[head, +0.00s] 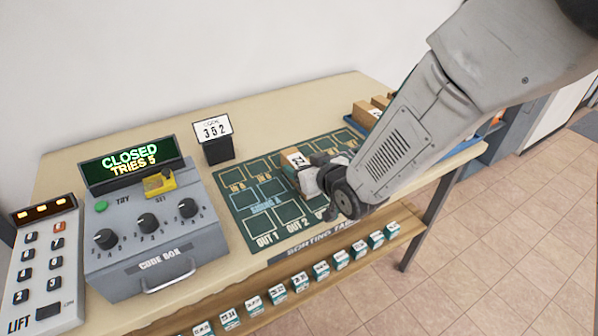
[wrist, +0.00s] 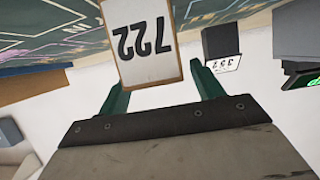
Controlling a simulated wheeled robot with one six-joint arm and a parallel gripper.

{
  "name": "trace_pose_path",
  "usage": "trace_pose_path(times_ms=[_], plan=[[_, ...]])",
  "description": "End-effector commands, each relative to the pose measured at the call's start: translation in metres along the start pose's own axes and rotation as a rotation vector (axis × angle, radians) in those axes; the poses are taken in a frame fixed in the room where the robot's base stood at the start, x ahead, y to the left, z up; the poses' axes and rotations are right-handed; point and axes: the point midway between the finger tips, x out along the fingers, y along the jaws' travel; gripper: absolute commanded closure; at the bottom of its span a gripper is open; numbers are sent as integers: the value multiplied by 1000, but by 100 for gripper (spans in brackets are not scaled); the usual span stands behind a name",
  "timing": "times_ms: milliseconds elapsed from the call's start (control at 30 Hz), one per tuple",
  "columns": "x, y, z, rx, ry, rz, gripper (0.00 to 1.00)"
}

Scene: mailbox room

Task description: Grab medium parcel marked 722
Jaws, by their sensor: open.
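The parcel marked 722 is a brown box with a white label. In the wrist view the parcel (wrist: 143,40) shows its label upside down, between and just beyond the green fingertips of my gripper (wrist: 157,82). In the head view the parcel (head: 294,158) sits on the green sorting mat, partly hidden by my gripper (head: 314,184). My gripper is open, with a finger on each side of the parcel's near end. I cannot tell whether either finger touches it.
The sorting mat (head: 238,203) has marked squares. A code box (head: 155,250) reading "CLOSED TRIES 5", a keypad (head: 45,265) and a 352 card stand (head: 217,150) are at left. More parcels (head: 367,113) are in a blue tray behind my arm. Small labelled boxes (head: 300,281) line the lower shelf.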

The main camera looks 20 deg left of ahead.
Motion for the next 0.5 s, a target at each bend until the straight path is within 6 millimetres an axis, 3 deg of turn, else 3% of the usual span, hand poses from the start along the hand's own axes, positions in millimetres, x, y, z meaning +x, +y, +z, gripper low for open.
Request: trace_pose_path(times_ms=[167,367,500], plan=[[0,0,0,0,0,0,34],[0,0,0,0,0,0,86],[0,0,-1,0,1,0,89]])
